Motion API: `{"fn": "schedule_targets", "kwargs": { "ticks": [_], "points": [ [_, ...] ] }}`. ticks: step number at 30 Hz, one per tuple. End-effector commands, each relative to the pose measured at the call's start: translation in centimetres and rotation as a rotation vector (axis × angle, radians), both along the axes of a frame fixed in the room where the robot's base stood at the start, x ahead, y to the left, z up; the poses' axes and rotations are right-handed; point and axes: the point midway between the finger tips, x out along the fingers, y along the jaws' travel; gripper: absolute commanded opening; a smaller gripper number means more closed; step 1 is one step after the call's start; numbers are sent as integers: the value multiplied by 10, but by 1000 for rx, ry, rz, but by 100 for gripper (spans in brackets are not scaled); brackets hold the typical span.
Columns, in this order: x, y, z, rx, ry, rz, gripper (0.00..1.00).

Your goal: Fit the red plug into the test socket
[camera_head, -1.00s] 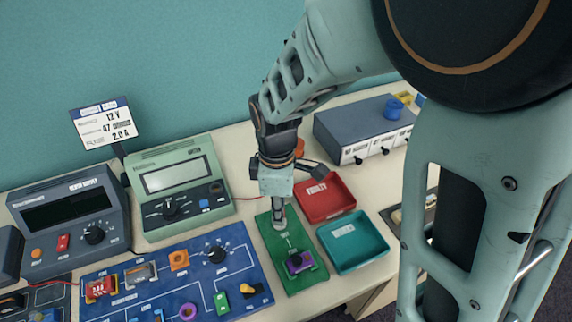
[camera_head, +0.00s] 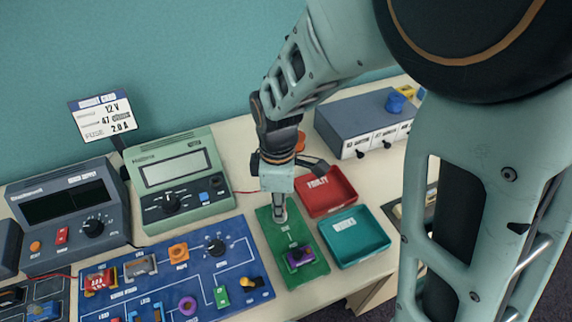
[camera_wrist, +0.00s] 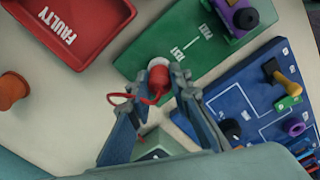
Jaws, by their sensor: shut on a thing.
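The red plug (camera_wrist: 158,80), with a red cord looping off to the left, is between the fingers of my gripper (camera_wrist: 161,90) in the wrist view. My gripper is shut on it. Right beyond the plug is a pale round ring (camera_wrist: 159,62) at the edge of the green test board (camera_wrist: 190,48), apparently the test socket. The plug overlaps the ring, and I cannot tell how deep it sits. In the head view my gripper (camera_head: 279,213) points down at the far end of the green board (camera_head: 310,270), and its fingers hide the plug.
A red FAULTY tray (camera_head: 325,208) and a teal tray (camera_head: 350,258) lie right of the board. A blue circuit panel (camera_head: 207,265) with several parts lies left. A purple-and-black part (camera_head: 299,256) sits on the board's near end. A green meter (camera_head: 178,180) stands behind.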

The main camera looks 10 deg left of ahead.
Motion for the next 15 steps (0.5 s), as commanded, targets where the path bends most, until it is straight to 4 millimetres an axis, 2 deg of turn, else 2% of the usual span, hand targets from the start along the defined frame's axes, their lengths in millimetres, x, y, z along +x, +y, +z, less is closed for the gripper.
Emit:
{"fn": "schedule_targets", "kwargs": {
  "ticks": [5, 6, 11, 15],
  "points": [
    [0, 0, -3, 0, 0, 0, 0],
    [0, 0, -2, 0, 0, 0, 20],
    [0, 0, -2, 0, 0, 0, 38],
    [0, 0, -2, 0, 0, 0, 39]
  ]
}}
